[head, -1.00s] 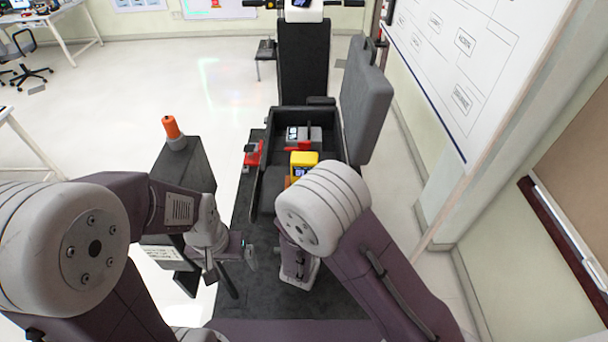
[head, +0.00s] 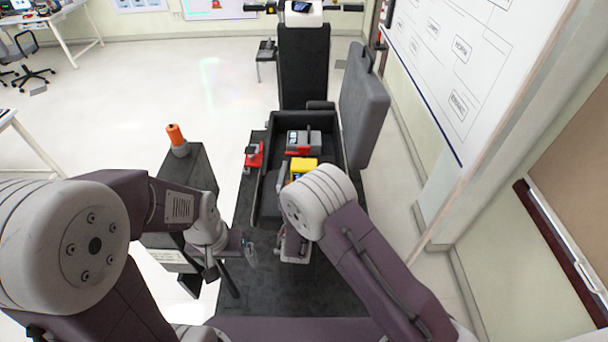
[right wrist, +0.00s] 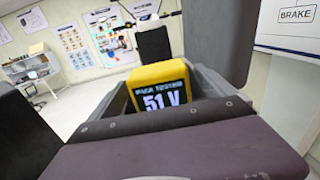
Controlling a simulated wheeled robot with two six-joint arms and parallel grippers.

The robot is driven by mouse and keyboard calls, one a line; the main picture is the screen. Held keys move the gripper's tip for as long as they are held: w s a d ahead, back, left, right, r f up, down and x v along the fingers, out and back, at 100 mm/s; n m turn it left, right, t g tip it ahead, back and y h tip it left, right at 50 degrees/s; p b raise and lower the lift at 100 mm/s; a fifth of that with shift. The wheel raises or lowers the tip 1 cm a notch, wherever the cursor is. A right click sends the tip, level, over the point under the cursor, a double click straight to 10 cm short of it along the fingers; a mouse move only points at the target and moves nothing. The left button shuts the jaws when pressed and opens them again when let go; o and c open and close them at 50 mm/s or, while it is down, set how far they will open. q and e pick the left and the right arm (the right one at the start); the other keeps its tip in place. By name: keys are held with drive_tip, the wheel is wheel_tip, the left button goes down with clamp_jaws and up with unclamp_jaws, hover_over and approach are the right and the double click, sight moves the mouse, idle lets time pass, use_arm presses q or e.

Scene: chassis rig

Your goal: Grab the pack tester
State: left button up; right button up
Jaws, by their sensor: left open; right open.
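The pack tester is a yellow box (head: 303,167) inside the open dark bin, partly hidden by my right arm in the head view. In the right wrist view the pack tester (right wrist: 160,84) stands ahead, its dark screen reading 51 V. My right gripper (head: 294,250) is open, on the near side of the bin, mostly hidden under its own wrist; it is apart from the tester. My left gripper (head: 232,264) is open and empty, left of the dark bench and well away from the tester.
The dark bin (head: 264,182) has a raised lid (head: 362,100) on its right. A grey device (head: 304,141) lies behind the tester. A red tool (head: 254,155) is left of the bin. An orange-topped item (head: 176,137) stands on a side cabinet (head: 190,170).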

sight(308, 165)
drive_tip(key=shift+w+f, duration=0.1)
drive_tip(key=shift+w, duration=0.3)
drive_tip(key=shift+s, duration=0.15)
drive_tip(key=c, duration=1.8)
drive_tip(key=shift+o, duration=0.2)
drive_tip(key=shift+r, duration=0.2)
drive_tip(key=shift+r, duration=0.3)
drive_tip(key=r, duration=0.2)
drive_tip(key=d+r+b, duration=0.1)
drive_tip(key=shift+s+r, duration=0.2)
drive_tip(key=shift+r, duration=0.2)
drive_tip(key=s+d+r+b, duration=0.2)
drive_tip(key=s+d+r, duration=0.3)
drive_tip(key=d, duration=0.4)
drive_tip(key=shift+s+r, duration=0.25)
drive_tip(key=shift+r, duration=0.45)
